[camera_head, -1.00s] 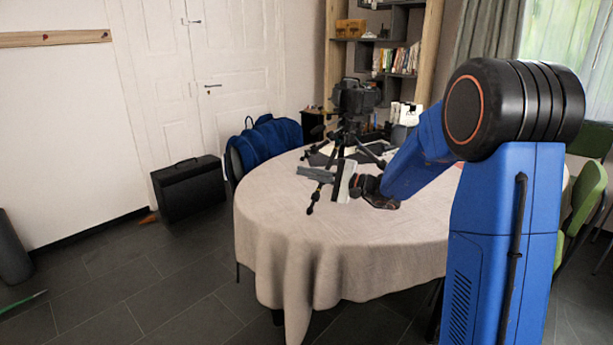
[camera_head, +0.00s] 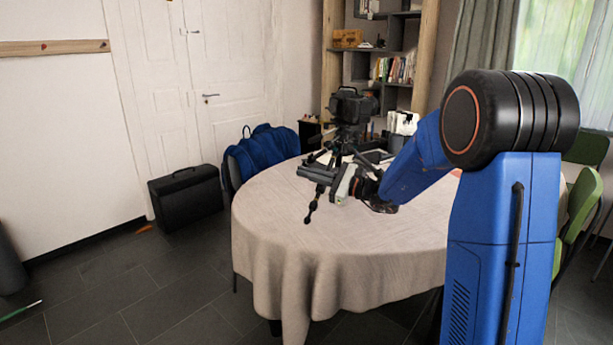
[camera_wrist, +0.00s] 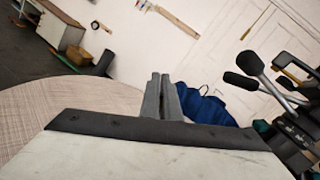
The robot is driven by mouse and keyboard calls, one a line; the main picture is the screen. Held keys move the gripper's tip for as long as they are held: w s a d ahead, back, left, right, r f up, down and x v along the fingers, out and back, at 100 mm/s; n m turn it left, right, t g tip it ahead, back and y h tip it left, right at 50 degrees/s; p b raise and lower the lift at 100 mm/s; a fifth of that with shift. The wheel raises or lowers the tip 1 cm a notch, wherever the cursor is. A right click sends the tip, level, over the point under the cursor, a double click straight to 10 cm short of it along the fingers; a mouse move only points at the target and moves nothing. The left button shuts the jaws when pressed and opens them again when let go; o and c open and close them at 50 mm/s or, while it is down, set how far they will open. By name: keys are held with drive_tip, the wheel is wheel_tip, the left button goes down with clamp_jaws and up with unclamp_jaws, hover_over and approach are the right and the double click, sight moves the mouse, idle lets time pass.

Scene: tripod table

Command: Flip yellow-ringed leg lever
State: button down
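A black tripod (camera_head: 346,137) with a bulky black device (camera_head: 352,104) on top stands on the round table (camera_head: 285,220). One leg ends in a dark foot in front of my gripper in the head view. In the wrist view, dark tripod parts (camera_wrist: 290,130) with rounded ends fill the right side. No yellow ring or leg lever can be made out. My gripper (camera_head: 305,173) is over the table in front of the tripod, pointing left. In the wrist view its two grey fingers (camera_wrist: 161,97) are together with nothing visible between them. The tripod parts are right of the fingers; contact cannot be told.
A blue-covered chair (camera_head: 262,150) stands behind the table, and a black case (camera_head: 186,197) is on the floor at left. Green chairs (camera_head: 582,200) stand at right. White items (camera_head: 402,122) are behind the tripod. The table's front left is clear.

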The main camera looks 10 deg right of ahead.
drive_tip(key=shift+r+m, duration=0.1)
drive_tip(key=shift+m, duration=0.2)
drive_tip(key=c, duration=2.3)
unclamp_jaws()
drive_tip(key=shift+d, duration=0.1)
drive_tip(key=v, duration=1.7)
drive_tip(key=shift+s, duration=0.15)
